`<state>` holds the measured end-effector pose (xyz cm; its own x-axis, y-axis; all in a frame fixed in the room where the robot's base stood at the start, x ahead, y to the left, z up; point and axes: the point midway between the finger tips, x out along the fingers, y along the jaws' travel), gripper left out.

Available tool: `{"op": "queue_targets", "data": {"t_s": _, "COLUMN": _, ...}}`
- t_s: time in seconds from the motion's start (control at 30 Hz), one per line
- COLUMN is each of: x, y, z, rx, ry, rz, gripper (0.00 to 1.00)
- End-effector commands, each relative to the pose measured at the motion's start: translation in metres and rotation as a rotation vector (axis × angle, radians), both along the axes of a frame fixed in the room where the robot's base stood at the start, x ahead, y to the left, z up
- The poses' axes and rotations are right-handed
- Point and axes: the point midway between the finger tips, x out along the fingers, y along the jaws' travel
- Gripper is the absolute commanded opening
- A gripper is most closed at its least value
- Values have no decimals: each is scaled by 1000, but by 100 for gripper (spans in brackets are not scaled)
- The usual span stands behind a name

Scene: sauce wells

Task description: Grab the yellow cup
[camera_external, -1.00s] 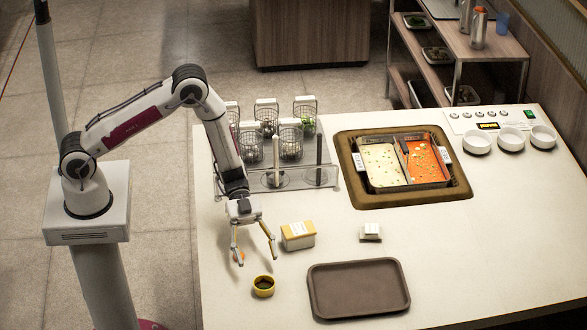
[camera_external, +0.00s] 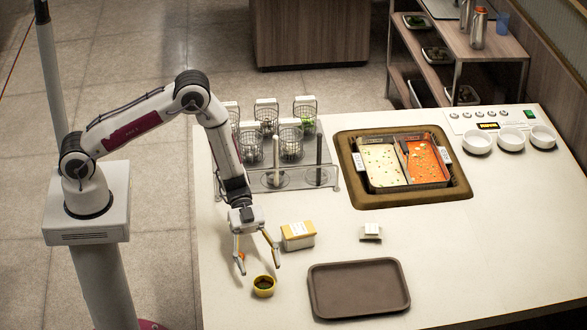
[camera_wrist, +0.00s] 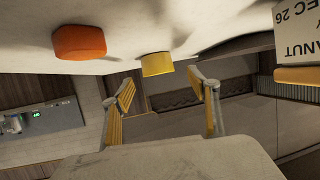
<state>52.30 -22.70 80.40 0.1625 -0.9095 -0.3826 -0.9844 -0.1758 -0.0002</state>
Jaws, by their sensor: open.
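The yellow cup (camera_external: 264,287) stands on the counter left of the brown tray, with a dark filling in it. It also shows near the top middle of the wrist view (camera_wrist: 156,65). My gripper (camera_external: 260,270) is open and empty, pointing down just behind the cup in the outside view. In the wrist view the yellow-padded fingers (camera_wrist: 161,82) are spread, with the cup appearing beyond and between their tips. I see no contact with the cup.
An orange cup (camera_wrist: 80,42) is beside the yellow one, mostly hidden behind my gripper outside. A yellow-and-white box (camera_external: 298,236) stands close to the right finger. The brown tray (camera_external: 358,287) lies to the right. A wire basket rack (camera_external: 290,175) stands behind.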

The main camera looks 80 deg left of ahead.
Motion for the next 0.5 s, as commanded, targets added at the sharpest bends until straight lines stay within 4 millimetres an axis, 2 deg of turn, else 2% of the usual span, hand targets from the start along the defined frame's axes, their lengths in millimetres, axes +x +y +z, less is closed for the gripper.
{"op": "queue_targets", "data": {"t_s": 0.5, "x": 4, "y": -45, "z": -11, "rx": 0, "ry": -1, "rz": -1, "gripper": 60}}
